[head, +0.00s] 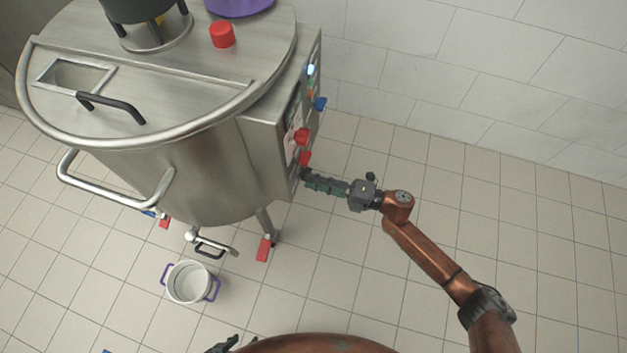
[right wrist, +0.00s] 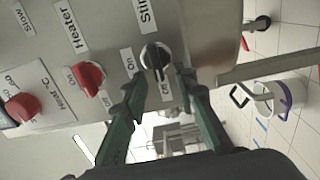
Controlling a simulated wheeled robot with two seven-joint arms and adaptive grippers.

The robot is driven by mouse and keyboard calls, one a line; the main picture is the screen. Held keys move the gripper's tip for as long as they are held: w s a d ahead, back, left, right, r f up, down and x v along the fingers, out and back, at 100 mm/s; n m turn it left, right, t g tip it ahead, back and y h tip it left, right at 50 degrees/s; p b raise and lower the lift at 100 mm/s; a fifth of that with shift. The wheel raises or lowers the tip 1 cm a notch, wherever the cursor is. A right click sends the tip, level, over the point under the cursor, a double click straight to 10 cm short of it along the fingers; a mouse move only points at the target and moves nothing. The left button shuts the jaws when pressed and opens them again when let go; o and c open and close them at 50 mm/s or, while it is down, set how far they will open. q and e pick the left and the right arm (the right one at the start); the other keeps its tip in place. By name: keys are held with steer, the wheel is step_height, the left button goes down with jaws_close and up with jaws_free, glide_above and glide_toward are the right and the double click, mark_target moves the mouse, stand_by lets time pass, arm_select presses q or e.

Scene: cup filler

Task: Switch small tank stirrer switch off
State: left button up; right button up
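The stirrer switch is a black knob (right wrist: 155,57) with a pale stripe, on the tank's metal control panel (right wrist: 205,30) in the right wrist view. A partly cut-off "Stirr" label (right wrist: 146,12) is above it, with On and Off labels close by. My right gripper (right wrist: 162,78) is open, its green fingertips either side of the knob's lower part; I cannot tell whether they touch it. In the head view this gripper (head: 311,180) is at the panel's lower end, and the black knob cannot be made out. Only a dark bit of my left gripper (head: 222,345) shows at the bottom edge.
A red heater knob (right wrist: 88,78) and another red knob (right wrist: 22,108) sit left of the stirrer knob. The large steel tank (head: 190,170) has a bent handle (head: 120,200). A white pot (head: 188,283) stands on the floor. The tiled floor at right is clear.

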steer(key=v, duration=1.1)
steer(key=shift+d, duration=0.35)
steer(key=shift+s, duration=0.1)
